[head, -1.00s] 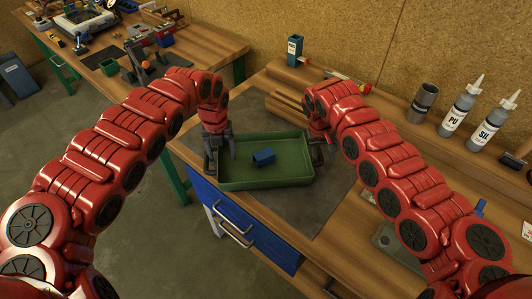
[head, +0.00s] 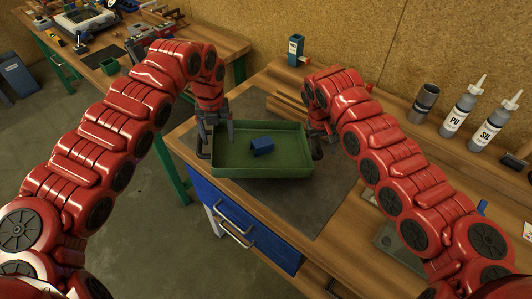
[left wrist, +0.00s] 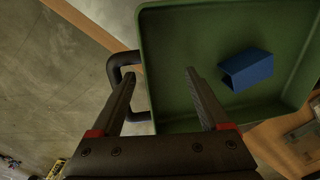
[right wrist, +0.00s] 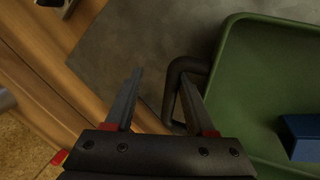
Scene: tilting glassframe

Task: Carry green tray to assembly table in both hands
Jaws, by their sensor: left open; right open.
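The green tray (head: 285,172) rests on the dark mat of a workbench, with a blue block (head: 262,146) inside it. My left gripper (head: 216,133) is open above the tray's left side. In the left wrist view, its open fingers (left wrist: 160,74) span the left rim, one finger crossing over the black left handle (left wrist: 116,76). My right gripper (head: 324,140) is open at the tray's right end, partly hidden by my arm. In the right wrist view, the black right handle (right wrist: 171,92) shows beside and partly behind one of its open fingers (right wrist: 161,73). No contact is clear.
Another wooden table (head: 105,80) stands at the back left, with several tools and parts on it. Two bottles (head: 462,106) and a metal cup (head: 425,100) stand along the right rear. The workbench has a blue drawer front (head: 245,222). The mat right of the tray is clear.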

